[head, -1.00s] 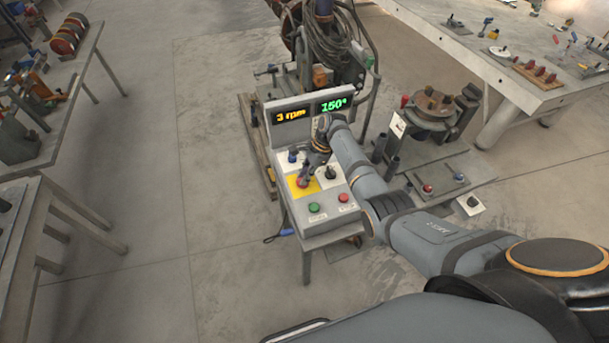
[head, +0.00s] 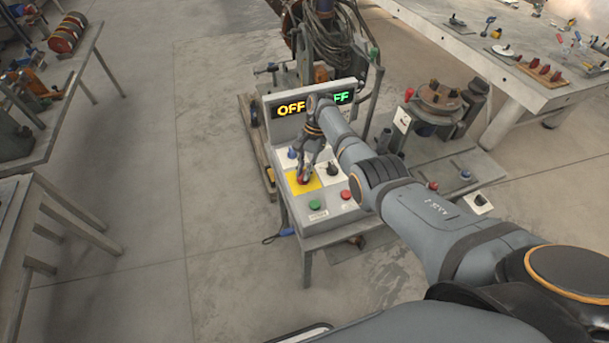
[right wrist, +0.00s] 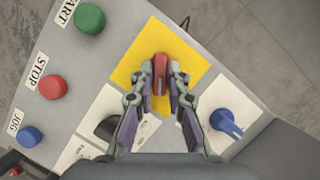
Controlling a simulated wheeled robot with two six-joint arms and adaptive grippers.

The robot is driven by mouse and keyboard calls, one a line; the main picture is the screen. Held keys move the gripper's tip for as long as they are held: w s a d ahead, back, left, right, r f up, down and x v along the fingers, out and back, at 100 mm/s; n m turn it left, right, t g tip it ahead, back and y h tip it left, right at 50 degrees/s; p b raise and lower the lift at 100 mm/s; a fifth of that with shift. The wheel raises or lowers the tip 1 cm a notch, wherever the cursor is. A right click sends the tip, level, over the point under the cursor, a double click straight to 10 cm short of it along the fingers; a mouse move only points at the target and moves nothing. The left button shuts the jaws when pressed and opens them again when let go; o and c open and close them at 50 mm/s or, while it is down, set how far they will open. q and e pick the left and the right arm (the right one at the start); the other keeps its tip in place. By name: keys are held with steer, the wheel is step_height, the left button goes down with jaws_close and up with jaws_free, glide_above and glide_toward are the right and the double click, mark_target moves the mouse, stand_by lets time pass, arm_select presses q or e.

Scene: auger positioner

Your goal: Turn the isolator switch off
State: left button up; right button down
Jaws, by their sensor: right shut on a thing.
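The isolator switch (head: 304,177) has a red handle on a yellow plate (head: 300,188) on the sloped control panel. In the right wrist view the red handle (right wrist: 160,75) stands between my fingertips, in line with the fingers, over the yellow plate (right wrist: 140,68). My right gripper (right wrist: 160,72) is shut on this handle, one finger on each side. In the head view my right gripper (head: 304,172) reaches down onto the switch and hides part of it. The left display (head: 291,110) reads OFF in yellow; the green right display (head: 343,97) is partly hidden by my arm. My left gripper is not in view.
Around the switch are a blue knob (right wrist: 226,122), a black knob (right wrist: 109,127), a green START button (right wrist: 90,18), a red STOP button (right wrist: 52,87) and a blue JOG button (right wrist: 29,136). A workbench (head: 480,60) stands at the right.

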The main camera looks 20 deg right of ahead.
steer(key=n+b, duration=0.2)
steer(key=n+h+b, duration=0.1)
steer(key=shift+w+a+f+n+g, duration=0.1)
steer(key=shift+f+n+g, duration=0.15)
steer(key=shift+n+g, duration=0.15)
steer(key=n+h+b, duration=0.1)
steer(key=n+b, duration=0.1)
steer(key=shift+a+n+g+b, duration=0.1)
steer(key=shift+n+g+b, duration=0.2)
steer(key=shift+n+b, duration=0.1)
steer(key=shift+r+n+h+b, duration=0.15)
steer(key=shift+n+h+b, duration=0.4)
steer(key=shift+n, duration=0.55)
steer(key=shift+r+n+h+b, duration=0.1)
steer(key=shift+n+h+b, duration=0.2)
steer(key=shift+n, duration=0.8)
steer(key=c, duration=1.3)
jaws_free()
